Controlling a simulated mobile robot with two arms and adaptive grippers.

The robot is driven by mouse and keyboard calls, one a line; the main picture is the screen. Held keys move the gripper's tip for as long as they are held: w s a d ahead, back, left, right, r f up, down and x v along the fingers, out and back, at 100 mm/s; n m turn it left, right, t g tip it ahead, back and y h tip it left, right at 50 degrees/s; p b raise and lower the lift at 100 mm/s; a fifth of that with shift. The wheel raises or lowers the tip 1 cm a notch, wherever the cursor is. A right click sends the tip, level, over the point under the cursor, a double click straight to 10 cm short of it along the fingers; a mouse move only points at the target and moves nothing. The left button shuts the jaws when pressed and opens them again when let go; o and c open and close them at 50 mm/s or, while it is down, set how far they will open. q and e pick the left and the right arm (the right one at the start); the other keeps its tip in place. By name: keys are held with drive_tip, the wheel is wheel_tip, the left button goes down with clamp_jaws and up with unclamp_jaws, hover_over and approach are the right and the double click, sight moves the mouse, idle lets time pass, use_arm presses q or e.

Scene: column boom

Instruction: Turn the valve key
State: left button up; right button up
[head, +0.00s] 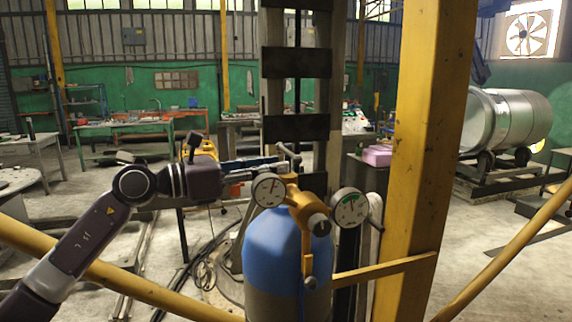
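A gas cylinder with a blue top (272,245) stands upright in the middle of the head view. A brass regulator (303,205) with two round dial gauges, left (268,190) and right (349,207), sits on it. The valve key (288,153) appears as a small grey bar handle above the regulator. My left gripper (243,175) reaches in from the left at about the height of the left gauge, close to the key. Its fingertips are small and partly lost against the gauge and background, so contact and opening cannot be told. My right gripper is not in view.
A thick yellow post (425,150) stands close on the right, with yellow rails (110,275) crossing low in front. A dark column rises behind the cylinder. Workbenches (140,135) stand at the back left, a metal tank (508,122) at the right. Hoses lie on the floor.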

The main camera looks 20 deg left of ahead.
use_arm(q)
drive_tip(key=v, duration=0.8)
drive_tip(key=shift+r, duration=0.1)
